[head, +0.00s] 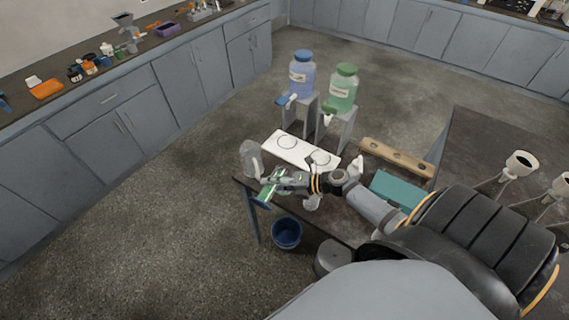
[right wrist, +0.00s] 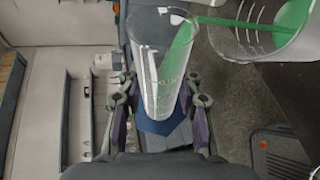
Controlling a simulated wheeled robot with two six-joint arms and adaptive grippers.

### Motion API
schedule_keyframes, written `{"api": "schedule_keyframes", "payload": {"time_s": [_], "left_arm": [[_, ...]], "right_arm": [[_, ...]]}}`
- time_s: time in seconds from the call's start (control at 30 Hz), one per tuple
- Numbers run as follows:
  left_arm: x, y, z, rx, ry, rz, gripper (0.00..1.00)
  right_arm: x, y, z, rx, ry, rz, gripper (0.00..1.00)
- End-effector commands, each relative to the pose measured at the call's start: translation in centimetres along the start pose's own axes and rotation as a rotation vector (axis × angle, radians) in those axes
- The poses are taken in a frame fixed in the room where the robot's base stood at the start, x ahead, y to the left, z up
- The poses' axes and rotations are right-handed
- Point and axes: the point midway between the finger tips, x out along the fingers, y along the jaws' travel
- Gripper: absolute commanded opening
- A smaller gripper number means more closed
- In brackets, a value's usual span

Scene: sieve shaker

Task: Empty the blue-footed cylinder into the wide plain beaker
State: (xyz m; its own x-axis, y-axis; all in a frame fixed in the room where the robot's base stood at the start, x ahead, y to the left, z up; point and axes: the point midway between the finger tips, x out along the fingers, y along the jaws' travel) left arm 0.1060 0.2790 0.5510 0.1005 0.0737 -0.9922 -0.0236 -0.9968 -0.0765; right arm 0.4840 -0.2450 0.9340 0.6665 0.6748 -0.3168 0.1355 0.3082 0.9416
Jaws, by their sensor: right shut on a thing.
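My right gripper (head: 283,184) is shut on the blue-footed cylinder, a clear tube holding green liquid (head: 267,193). In the right wrist view the cylinder (right wrist: 155,75) is between the fingers, with its blue foot (right wrist: 160,128) behind them. It is tilted, its green liquid lies along one side, and a green stream runs from its mouth into a wide clear beaker (right wrist: 236,42). Green liquid is in that beaker. In the head view a clear beaker (head: 249,157) stands at the table's left corner, beside the gripper. My left gripper is not in view.
A white board with ring marks (head: 290,147), a wooden rack (head: 398,157) and a teal block (head: 398,189) are on the table. A small clear vessel (head: 312,204) stands below my right gripper. Blue (head: 302,75) and green (head: 342,92) jugs stand on raised stands. A blue bucket (head: 286,233) is on the floor.

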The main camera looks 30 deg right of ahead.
Motion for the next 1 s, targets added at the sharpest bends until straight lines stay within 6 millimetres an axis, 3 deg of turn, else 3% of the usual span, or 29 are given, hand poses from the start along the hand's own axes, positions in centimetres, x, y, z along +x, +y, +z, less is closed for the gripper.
{"api": "schedule_keyframes", "payload": {"time_s": [1.0], "left_arm": [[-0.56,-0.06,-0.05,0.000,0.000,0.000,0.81]], "right_arm": [[-0.27,0.37,0.44,0.054,0.015,0.023,0.00]]}}
